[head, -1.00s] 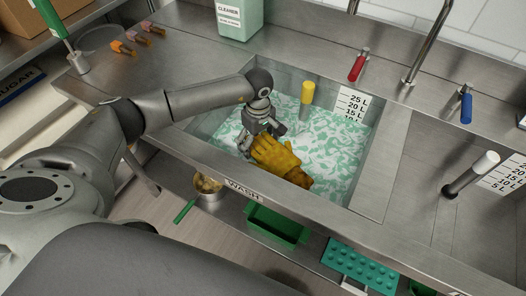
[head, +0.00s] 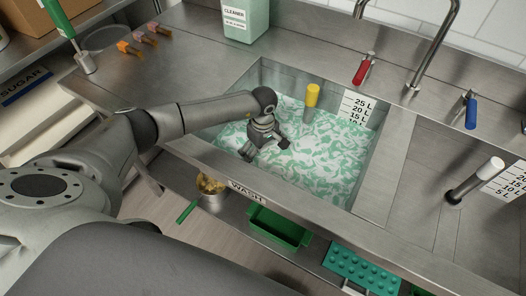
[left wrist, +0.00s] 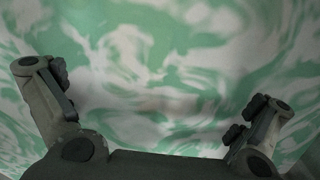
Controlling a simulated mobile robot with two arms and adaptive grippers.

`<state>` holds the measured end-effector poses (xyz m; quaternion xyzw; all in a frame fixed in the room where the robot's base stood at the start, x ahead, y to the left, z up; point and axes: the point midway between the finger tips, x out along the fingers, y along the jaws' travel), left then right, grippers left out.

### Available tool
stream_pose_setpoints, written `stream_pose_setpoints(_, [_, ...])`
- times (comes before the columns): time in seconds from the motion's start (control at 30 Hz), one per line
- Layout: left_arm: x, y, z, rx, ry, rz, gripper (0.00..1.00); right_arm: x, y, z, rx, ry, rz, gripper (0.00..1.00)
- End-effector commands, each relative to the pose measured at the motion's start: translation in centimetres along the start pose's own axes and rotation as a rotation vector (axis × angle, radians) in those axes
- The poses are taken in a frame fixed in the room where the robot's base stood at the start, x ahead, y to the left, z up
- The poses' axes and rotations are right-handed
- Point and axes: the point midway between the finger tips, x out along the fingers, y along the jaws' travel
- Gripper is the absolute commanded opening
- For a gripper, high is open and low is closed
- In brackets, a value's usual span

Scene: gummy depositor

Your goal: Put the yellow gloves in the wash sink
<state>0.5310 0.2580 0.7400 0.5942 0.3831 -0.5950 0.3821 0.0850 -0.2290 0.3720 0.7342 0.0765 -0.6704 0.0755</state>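The wash sink (head: 383,150) is filled with green and white foamy water and bears the label WASH on its front edge. My left gripper (head: 266,151) is over the left part of the sink, close to the foam. In the left wrist view its two fingers stand wide apart with only foam between them, so the left gripper (left wrist: 160,112) is open and empty. The yellow gloves are not visible in either view now; the foam hides whatever is under its surface. My right gripper is not in view.
A yellow-topped post (head: 312,96) stands in the sink beside a litre scale (head: 357,107). Red (head: 363,69) and blue (head: 470,111) tap handles and a faucet (head: 432,45) line the back. A cleaner bottle (head: 244,20) stands behind. A green bin (head: 277,227) sits below the front edge.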

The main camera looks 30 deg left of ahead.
Motion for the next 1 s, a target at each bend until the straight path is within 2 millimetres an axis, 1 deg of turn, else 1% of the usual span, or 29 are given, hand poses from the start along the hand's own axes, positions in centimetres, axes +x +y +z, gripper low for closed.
stream_pose_setpoints(0.23, [-0.1,0.0,0.0,0.000,0.000,0.000,1.00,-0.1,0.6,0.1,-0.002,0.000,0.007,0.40])
stream_pose_setpoints(0.33, [-0.6,0.0,0.0,0.000,0.000,0.000,1.00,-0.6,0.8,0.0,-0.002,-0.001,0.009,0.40])
stream_pose_setpoints(0.37, [-0.8,0.1,-0.1,0.000,0.001,0.002,1.00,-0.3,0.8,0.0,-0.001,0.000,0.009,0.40])
stream_pose_setpoints(0.47, [-2.4,0.1,-0.1,0.002,0.002,0.005,1.00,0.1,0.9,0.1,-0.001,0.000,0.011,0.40])
stream_pose_setpoints(0.7, [-7.6,0.1,-0.1,0.001,0.003,0.005,1.00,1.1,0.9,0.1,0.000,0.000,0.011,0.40])
stream_pose_setpoints(0.8, [-9.5,0.1,-0.1,0.000,0.002,0.004,1.00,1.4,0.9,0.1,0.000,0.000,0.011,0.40])
stream_pose_setpoints(0.9, [-10.9,0.1,0.0,0.000,0.001,0.003,1.00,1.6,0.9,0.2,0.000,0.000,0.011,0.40])
stream_pose_setpoints(1.0, [-11.8,0.0,0.0,0.001,0.001,0.001,1.00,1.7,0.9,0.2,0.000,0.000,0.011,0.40])
